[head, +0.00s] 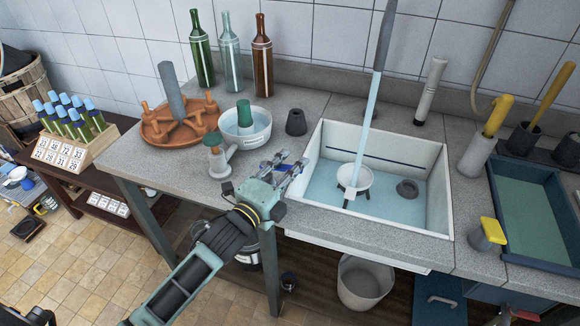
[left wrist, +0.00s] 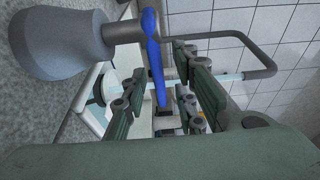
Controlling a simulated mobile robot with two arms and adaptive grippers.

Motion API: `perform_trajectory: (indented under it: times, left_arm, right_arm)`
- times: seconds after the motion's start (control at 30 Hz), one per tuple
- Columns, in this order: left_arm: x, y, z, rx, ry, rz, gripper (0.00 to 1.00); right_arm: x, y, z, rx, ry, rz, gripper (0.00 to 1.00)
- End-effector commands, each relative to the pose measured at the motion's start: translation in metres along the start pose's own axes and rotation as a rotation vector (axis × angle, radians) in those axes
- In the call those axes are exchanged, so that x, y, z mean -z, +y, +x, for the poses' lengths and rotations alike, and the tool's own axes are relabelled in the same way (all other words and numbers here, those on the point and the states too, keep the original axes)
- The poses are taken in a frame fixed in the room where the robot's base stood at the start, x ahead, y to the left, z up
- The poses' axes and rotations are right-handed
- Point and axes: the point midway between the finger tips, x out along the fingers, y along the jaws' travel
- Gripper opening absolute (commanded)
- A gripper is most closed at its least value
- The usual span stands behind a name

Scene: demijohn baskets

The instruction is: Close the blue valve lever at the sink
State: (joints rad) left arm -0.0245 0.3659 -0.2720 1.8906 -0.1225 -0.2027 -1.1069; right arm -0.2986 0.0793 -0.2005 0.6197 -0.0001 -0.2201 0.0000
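The blue valve lever (left wrist: 154,55) shows in the left wrist view as a long narrow handle. It hangs beside a grey pipe joined to a flared grey body. Its lower end reaches between the spread fingers of my left gripper (left wrist: 160,103), with gaps on both sides. In the head view my left gripper (head: 287,170) is over the counter at the left rim of the white sink (head: 436,205). There the gripper largely hides the lever; only small blue bits show by the fingers. A pale stream (head: 362,140) falls towards a white strainer (head: 354,177) in the sink. My right gripper is not in view.
A white bowl (head: 243,136), a dark cone (head: 296,122) and a terracotta dish (head: 155,128) stand left of the sink. Several bottles (head: 262,55) stand by the wall. A blue tray (head: 510,240) and a yellow-topped cup (head: 487,235) are at right.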

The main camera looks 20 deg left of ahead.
Motion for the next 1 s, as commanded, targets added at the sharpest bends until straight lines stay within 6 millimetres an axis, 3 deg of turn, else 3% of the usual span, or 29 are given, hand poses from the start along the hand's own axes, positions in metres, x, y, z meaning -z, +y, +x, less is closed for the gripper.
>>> perform_trajectory:
  times: [0.2,0.5,1.0]
  left_arm:
    - [0.000,0.000,0.000,0.000,0.000,-0.001,0.27]
    - [0.000,0.000,0.000,0.000,0.000,-0.001,0.00]
    - [0.000,0.001,0.000,-0.001,0.000,0.001,0.00]
  right_arm:
    - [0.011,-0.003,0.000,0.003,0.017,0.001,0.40]
    - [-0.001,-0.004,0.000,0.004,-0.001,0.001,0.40]
    - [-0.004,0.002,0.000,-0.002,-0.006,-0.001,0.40]
